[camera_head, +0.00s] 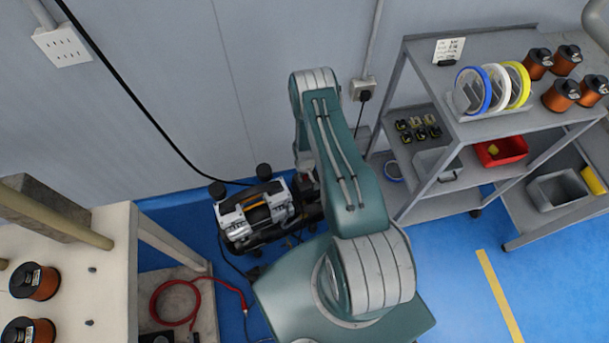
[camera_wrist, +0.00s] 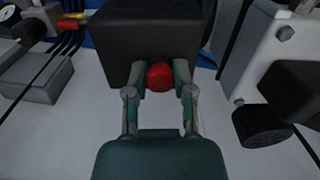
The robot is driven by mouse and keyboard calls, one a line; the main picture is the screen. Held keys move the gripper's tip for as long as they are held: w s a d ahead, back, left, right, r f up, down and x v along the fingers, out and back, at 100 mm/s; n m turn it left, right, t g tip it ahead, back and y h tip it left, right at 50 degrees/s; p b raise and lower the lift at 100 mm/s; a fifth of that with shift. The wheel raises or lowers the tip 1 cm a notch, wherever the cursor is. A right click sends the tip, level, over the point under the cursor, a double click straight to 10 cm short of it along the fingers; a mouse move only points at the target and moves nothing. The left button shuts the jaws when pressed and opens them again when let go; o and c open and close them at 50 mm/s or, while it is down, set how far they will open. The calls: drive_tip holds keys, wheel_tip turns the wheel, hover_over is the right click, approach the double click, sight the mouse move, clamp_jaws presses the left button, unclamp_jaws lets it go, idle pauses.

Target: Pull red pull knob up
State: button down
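The red pull knob (camera_wrist: 160,76) is a small round red knob at the edge of a black block (camera_wrist: 142,38) in the wrist view. My gripper (camera_wrist: 160,82) has one fingertip on each side of the knob. The fingers lean inward and the knob fills the space between them, so the gripper looks shut on it. The far side of the knob is hidden. In the head view my arm reaches down toward the floor by the wall, next to a grey and black machine (camera_head: 258,212), and my gripper is hidden.
A black round knob (camera_wrist: 262,125) and a light grey block (camera_wrist: 285,45) stand close on the right in the wrist view. A grey shelf cart (camera_head: 475,130) with spools stands right of my arm. A workbench (camera_head: 85,255) is at left. Blue floor (camera_head: 455,300) is clear at lower right.

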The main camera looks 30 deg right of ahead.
drive_tip(key=shift+r, duration=0.4)
idle(0.4)
drive_tip(key=shift+c, duration=2.2)
unclamp_jaws()
drive_tip(key=shift+r, duration=3.05)
